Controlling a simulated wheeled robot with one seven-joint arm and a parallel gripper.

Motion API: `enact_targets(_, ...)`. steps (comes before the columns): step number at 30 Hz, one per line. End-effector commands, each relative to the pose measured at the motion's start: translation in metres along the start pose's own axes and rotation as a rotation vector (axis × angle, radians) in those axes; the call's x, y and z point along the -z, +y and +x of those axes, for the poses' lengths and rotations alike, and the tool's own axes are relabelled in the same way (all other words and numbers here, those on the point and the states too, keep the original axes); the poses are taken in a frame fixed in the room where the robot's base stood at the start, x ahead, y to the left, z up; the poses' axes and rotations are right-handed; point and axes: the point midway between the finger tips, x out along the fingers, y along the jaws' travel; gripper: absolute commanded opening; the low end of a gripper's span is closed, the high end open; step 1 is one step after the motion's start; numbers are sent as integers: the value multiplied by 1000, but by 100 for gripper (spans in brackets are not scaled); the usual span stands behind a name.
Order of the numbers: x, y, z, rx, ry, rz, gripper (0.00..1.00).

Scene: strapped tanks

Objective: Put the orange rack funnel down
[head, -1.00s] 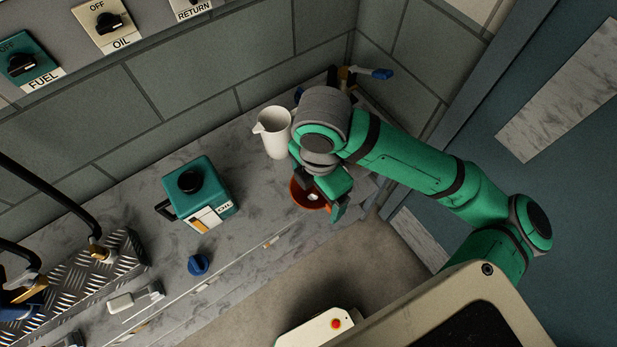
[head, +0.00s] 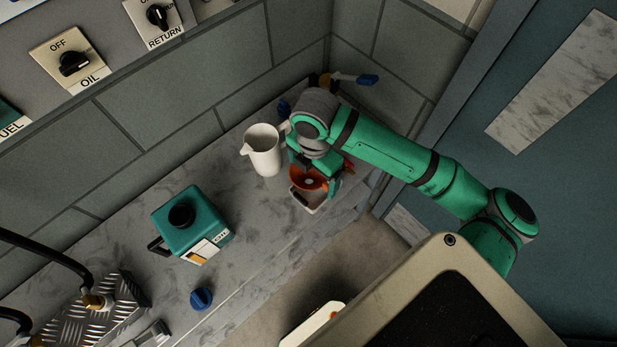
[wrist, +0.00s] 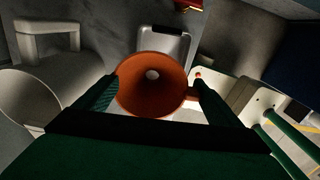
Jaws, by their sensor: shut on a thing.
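The orange funnel (head: 310,180) is held by my gripper (head: 318,174) above the right end of the marbled counter. In the wrist view, the funnel (wrist: 150,82) shows its wide mouth and central hole between my two fingers (wrist: 154,92). Its side tab (wrist: 191,94) is by the right finger. A pale, shallow tray (head: 306,203) shows under the funnel in the head view, and part of it shows behind the funnel in the wrist view (wrist: 168,42). I cannot tell whether the funnel touches the tray.
A white jug (head: 264,155) stands close to the left of my gripper. A teal oil can (head: 183,220) and a blue knob (head: 201,299) are farther left on the counter (head: 245,245). A blue-handled fitting (head: 366,80) is by the wall corner. The counter between can and jug is clear.

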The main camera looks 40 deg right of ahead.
Motion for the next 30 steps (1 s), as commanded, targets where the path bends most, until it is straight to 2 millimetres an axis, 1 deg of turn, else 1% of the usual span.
enact_targets(5,-14,-5,12,0,0,22,61)
enact_targets(9,-14,-6,32,0,2,26,61)
enact_targets(12,-15,-7,40,0,0,27,61)
enact_targets(23,-17,-9,43,0,0,34,61)
enact_targets(24,-17,-8,43,-1,0,33,95)
enact_targets(25,-17,-8,43,-1,-1,33,100)
enact_targets(30,-16,-8,43,-1,-1,31,100)
